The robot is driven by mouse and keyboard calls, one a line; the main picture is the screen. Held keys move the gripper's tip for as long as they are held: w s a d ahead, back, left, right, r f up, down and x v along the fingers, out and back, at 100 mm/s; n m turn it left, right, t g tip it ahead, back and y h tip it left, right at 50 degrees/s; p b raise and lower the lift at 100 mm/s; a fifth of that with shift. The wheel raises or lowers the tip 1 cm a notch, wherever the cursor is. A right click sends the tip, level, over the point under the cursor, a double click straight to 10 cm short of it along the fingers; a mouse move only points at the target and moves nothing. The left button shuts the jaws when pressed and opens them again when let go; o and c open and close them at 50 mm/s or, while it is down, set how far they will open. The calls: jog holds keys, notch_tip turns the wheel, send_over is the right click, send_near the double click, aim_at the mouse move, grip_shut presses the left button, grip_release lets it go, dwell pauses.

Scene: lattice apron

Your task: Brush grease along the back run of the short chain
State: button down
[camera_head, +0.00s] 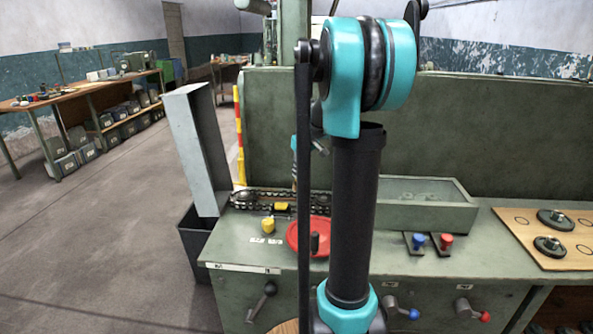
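A short dark chain (247,197) runs across the back left of the green bench, with sprocket-like rounds near its left end and a small yellow block (281,206) in front of it. Its right part passes behind my arm. A red round dish (299,236) lies in front of the chain, partly covered by my arm, with a dark upright piece showing at it. My arm stands across the middle of the view. A small teal and dark part shows behind it above the chain; my gripper's fingers cannot be made out. I cannot make out a brush or grease for sure.
A yellow knob (268,226) stands left of the dish. A green tray (430,213) is at the back right. Blue (418,241) and red (446,240) handles stand before it. A board (515,243) with dark wheels lies farther right. A tall grey panel (196,150) rises at the left.

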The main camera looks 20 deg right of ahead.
jog(key=s+d, duration=0.2)
jog(key=d, duration=0.4)
jog(key=shift+s+d+f, duration=0.15)
jog(key=shift+s, duration=0.15)
jog(key=w+a, duration=0.4)
jog(key=a, duration=0.6)
jog(key=w+a, duration=0.4)
jog(key=a, duration=0.6)
dwell(2.1)
jog(key=shift+w+f, duration=0.1)
notch_tip(320, 180, up, 6)
dwell(0.7)
notch_tip(320, 180, up, 3)
jog(key=shift+r, duration=0.1)
dwell(0.5)
